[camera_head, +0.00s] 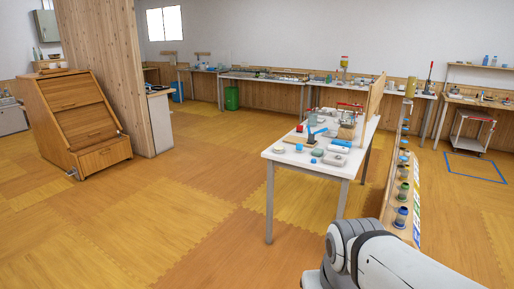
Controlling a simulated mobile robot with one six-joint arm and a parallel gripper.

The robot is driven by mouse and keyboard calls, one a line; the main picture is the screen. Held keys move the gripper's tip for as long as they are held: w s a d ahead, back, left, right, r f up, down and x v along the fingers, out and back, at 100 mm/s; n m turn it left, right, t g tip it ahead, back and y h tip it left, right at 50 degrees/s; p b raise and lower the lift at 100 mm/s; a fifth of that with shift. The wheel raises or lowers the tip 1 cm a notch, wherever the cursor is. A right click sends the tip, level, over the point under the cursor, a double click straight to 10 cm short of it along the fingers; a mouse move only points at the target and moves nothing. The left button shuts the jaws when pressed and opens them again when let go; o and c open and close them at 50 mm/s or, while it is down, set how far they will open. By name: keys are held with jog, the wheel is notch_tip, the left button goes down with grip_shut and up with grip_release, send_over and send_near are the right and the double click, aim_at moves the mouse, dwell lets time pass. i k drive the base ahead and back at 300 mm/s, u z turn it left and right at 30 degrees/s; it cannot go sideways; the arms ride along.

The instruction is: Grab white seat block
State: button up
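No object can be told for sure as the white seat block at this distance. Several small pale pieces lie on the near end of the white table (288,163), among them a whitish round piece (278,149) at its left edge and a pale block (335,159) near its front. A blue-topped tool (311,136) stands between other small items there. My gripper is out of view; only a grey and white part of my own arm shows at the bottom right, apart from the table.
A narrow rack (411,225) with several jars runs along the table's right side. A wooden board (374,100) rises at the table's far right. A wooden cabinet (75,115) stands left, beside a wooden partition (105,60). Long benches line the back wall. Open floor lies left of the table.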

aim_at(331, 147)
jog(key=z, duration=0.15)
jog(key=i, duration=1.75)
jog(key=z, duration=0.65)
jog(key=i, duration=1.8)
jog(key=z, duration=0.35)
